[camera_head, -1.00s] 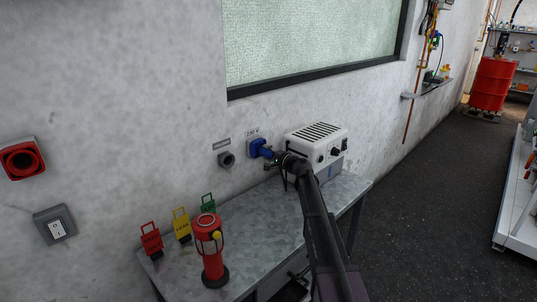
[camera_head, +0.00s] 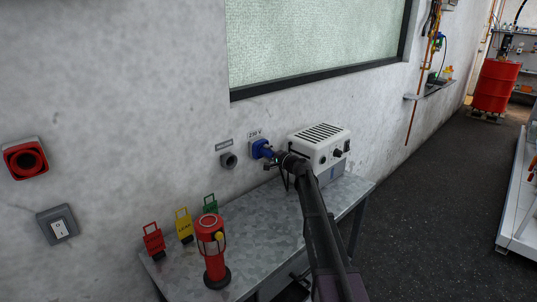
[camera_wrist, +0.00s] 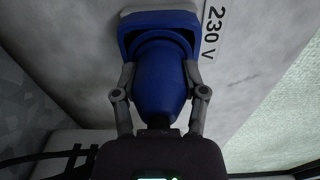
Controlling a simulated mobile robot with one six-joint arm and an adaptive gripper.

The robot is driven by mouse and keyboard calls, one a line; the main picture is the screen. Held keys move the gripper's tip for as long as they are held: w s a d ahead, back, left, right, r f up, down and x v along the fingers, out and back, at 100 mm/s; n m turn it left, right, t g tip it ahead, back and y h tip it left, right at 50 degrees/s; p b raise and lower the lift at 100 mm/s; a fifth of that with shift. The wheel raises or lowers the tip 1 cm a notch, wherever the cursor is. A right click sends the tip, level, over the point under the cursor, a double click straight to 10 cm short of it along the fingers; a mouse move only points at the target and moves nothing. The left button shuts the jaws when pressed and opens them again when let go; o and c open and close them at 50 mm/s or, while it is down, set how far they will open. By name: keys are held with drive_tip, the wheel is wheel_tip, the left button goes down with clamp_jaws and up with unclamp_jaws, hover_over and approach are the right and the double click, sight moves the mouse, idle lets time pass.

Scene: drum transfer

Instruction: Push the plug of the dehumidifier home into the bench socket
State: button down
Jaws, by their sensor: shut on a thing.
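The blue plug (camera_wrist: 160,85) is between the two fingers of my gripper (camera_wrist: 160,80), which is shut on it. In the wrist view the plug's front end is at the blue socket (camera_wrist: 190,22), lined up with it; whether it is fully seated I cannot tell. In the head view the blue socket (camera_head: 257,147) is on the wall under a "230 V" label, and my gripper (camera_head: 276,157) reaches it from the right. The white dehumidifier (camera_head: 318,147) stands on the bench just right of my gripper. My gripper and arm hide part of the plug and its cable.
A window (camera_head: 310,45) is above.

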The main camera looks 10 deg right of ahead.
drive_tip(key=shift+w, duration=0.1)
drive_tip(key=shift+c, duration=0.3)
unclamp_jaws()
drive_tip(key=v, duration=1.2)
drive_tip(key=shift+a, duration=0.1)
idle(0.6)
